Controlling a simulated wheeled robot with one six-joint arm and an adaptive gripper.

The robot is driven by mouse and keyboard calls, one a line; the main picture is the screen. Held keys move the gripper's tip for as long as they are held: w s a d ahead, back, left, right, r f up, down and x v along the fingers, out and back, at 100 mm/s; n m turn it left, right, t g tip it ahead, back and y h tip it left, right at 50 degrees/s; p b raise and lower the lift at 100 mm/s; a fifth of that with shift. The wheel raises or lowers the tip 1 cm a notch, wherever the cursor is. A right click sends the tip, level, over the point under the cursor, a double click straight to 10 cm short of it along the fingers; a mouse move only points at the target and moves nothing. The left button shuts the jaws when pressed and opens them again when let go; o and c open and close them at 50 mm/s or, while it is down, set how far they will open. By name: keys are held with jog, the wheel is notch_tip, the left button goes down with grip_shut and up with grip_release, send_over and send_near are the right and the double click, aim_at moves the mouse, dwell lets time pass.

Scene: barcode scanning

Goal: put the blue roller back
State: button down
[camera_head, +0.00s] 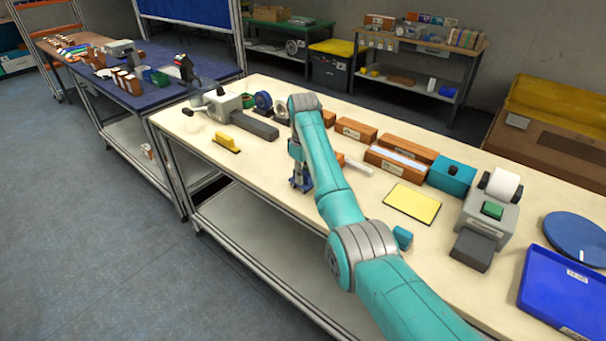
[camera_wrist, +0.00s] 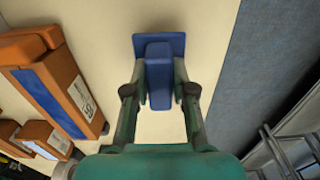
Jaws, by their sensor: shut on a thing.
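My gripper (camera_head: 300,172) is shut on a blue roller (camera_wrist: 158,75), with one finger on each side of its narrow raised part. In the wrist view the roller's wider flat blue end shows beyond the fingers, over the pale table top (camera_wrist: 205,30). In the head view only a little dark blue shows at my gripper, near the table's front edge. I cannot tell whether the roller touches the table. A similar-looking yellow piece (camera_head: 227,143) lies on the table to the left.
Orange-brown boxes (camera_head: 355,130) line the table's back, right of my arm. A yellow pad (camera_head: 412,203), a label printer (camera_head: 488,218) and a blue tray (camera_head: 568,292) are further right. A grey device (camera_head: 223,102) stands at the left. The front left surface is mostly clear.

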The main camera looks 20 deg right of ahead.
jog(key=c, duration=1)
grip_release()
jog(key=shift+s+d+f, duration=0.1)
jog(key=shift+s+f, duration=0.15)
jog(key=shift+f, duration=0.55)
jog(key=shift+w+r, duration=0.1)
jog(key=shift+r, duration=0.2)
